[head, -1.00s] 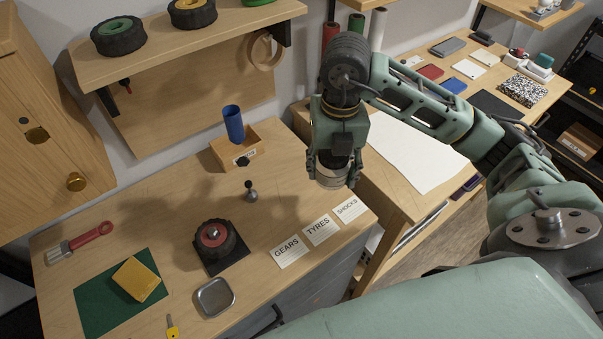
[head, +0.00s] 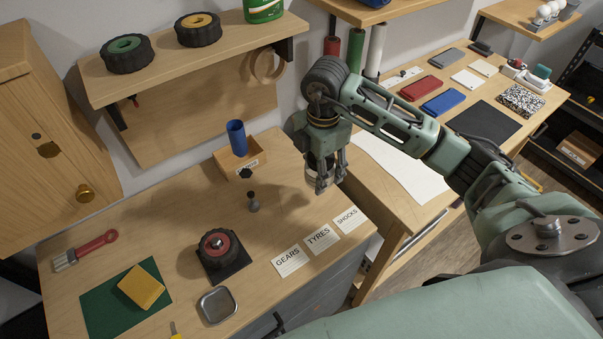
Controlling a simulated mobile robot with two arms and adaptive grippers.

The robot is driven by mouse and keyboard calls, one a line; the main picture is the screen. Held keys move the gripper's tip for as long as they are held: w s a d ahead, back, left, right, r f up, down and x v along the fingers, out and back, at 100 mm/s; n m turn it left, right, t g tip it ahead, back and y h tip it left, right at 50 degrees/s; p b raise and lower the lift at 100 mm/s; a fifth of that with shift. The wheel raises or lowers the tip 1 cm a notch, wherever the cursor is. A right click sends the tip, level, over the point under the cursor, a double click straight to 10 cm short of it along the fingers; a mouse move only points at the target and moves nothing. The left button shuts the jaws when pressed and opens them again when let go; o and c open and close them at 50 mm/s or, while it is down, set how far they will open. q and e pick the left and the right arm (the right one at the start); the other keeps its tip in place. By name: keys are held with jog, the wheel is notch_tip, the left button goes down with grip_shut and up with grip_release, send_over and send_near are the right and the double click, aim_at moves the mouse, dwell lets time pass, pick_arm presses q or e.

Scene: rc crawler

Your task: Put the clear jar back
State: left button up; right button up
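My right gripper (head: 325,182) hangs over the right part of the wooden workbench, pointing down. Its fingers are closed around a small clear jar (head: 311,177), seen only in part behind the fingers. The jar looks upright. Whether its base touches the bench I cannot tell. My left gripper is not in view.
Label cards (head: 319,240) lie at the bench's front right. A wooden box (head: 227,162) with a blue cylinder (head: 237,138), a small shock part (head: 253,202), a tyre on a black pad (head: 218,247) and a metal tin (head: 216,305) stand left. A shelf (head: 166,67) with tyres hangs above.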

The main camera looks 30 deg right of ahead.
jog(key=p, duration=0.1)
send_over(301, 185)
notch_tip(301, 185, down, 3)
jog(key=shift+s+f, duration=0.1)
notch_tip(301, 185, down, 4)
jog(key=shift+r+p, duration=0.2)
jog(key=shift+p, duration=0.5)
jog(key=shift+f, duration=0.25)
jog(key=shift+f, duration=0.1)
jog(key=shift+f, duration=0.1)
jog(key=o, duration=1.3)
